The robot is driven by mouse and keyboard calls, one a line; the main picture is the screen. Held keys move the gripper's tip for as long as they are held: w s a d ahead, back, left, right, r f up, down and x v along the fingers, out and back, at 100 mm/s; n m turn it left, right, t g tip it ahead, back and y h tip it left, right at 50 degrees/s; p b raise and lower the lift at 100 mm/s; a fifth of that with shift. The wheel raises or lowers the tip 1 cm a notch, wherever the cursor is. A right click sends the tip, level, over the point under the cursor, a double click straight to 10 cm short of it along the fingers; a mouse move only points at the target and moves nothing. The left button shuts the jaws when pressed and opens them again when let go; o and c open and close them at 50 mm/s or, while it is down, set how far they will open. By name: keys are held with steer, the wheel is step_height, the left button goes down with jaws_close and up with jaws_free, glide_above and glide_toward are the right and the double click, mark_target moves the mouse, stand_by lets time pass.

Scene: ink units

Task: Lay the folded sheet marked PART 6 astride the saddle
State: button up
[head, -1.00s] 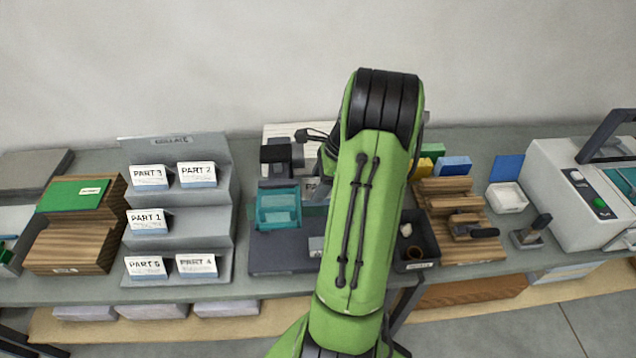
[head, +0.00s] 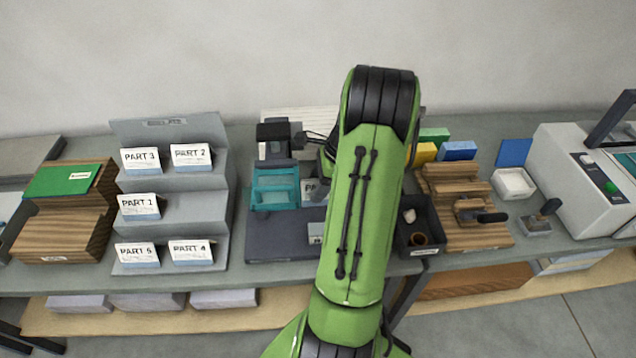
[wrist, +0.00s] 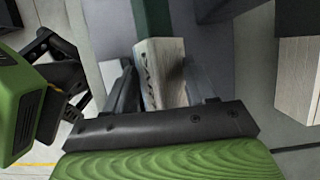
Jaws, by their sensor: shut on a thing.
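The folded sheet marked PART 6 (wrist: 155,73) is between the two fingers of my gripper (wrist: 161,72) in the wrist view. Its lettering runs sideways and only part of it is readable. In the head view a white piece lettered "PA" (head: 312,189) shows beside my arm, which hides the rest and my gripper. A teal part (head: 275,188) stands on the dark grey base (head: 272,236) just left of it. A dark green bar (wrist: 152,18) lies beyond the sheet in the wrist view. I cannot tell which part is the saddle, or whether the sheet touches it.
A grey stepped rack (head: 172,222) at left holds several folded sheets, PART 1 to PART 5. A green-topped wooden stand (head: 62,235) is further left. A black tray (head: 430,250), a stepped wooden block (head: 470,238) and a white machine (head: 575,185) stand to the right.

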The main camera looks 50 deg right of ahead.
steer(key=shift+f, duration=0.1)
steer(key=o, duration=1.1)
step_height(320, 180, up, 8)
steer(key=p, duration=0.9)
